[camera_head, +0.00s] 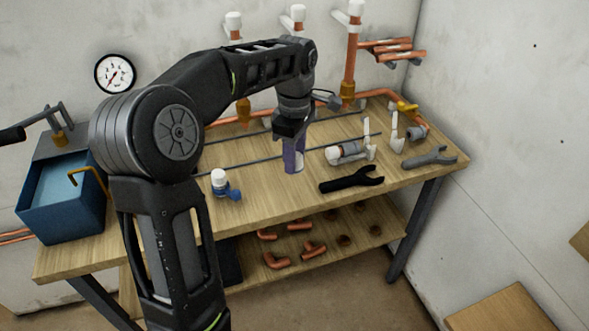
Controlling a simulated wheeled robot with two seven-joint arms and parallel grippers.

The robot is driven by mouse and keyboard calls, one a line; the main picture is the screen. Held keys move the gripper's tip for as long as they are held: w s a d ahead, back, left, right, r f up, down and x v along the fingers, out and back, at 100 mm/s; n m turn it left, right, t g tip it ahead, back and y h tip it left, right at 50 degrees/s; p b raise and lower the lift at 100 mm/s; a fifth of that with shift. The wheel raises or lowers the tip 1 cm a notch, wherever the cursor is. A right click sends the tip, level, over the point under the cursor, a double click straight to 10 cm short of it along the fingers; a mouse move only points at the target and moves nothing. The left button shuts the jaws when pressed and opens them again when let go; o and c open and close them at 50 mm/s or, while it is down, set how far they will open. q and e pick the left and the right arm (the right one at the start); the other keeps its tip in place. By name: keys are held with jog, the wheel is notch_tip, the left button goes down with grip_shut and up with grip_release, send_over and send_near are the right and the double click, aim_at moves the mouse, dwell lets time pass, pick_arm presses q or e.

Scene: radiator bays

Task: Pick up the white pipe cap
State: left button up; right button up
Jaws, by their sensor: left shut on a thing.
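My left gripper (294,158) reaches down over the middle of the workbench, its purple-grey fingers close to the wood. My right gripper is out of view.
On the workbench (265,200), a white-and-blue valve (222,184) stands left of the gripper. White-and-grey fittings (347,153), a black wrench (352,180) and a grey wrench (430,158) lie to the right. A blue box (62,208) stands at the left end. Copper pipes rise behind.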

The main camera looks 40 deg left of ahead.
aim_at(298, 156)
pick_arm(q)
jog(key=shift+r, duration=0.25)
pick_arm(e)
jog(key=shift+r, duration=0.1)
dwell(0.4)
pick_arm(q)
jog(key=shift+r+p, duration=2.25)
jog(key=shift+r, duration=0.2)
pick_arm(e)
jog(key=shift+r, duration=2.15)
pick_arm(q)
jog(key=shift+w+d+f+m, duration=0.15)
jog(key=shift+d+f+m, duration=0.2)
jog(key=shift+d+m, duration=0.05)
jog(key=w+d+f+m, duration=0.2)
jog(key=d+f+m, duration=0.3)
jog(key=d+m, duration=0.3)
jog(key=w+d+f+m, duration=0.1)
jog(key=d+f+m, duration=0.4)
jog(key=d+m, duration=0.3)
jog(key=m, duration=0.3)
jog(key=shift+w+d, duration=0.3)
jog(key=shift+w, duration=0.05)
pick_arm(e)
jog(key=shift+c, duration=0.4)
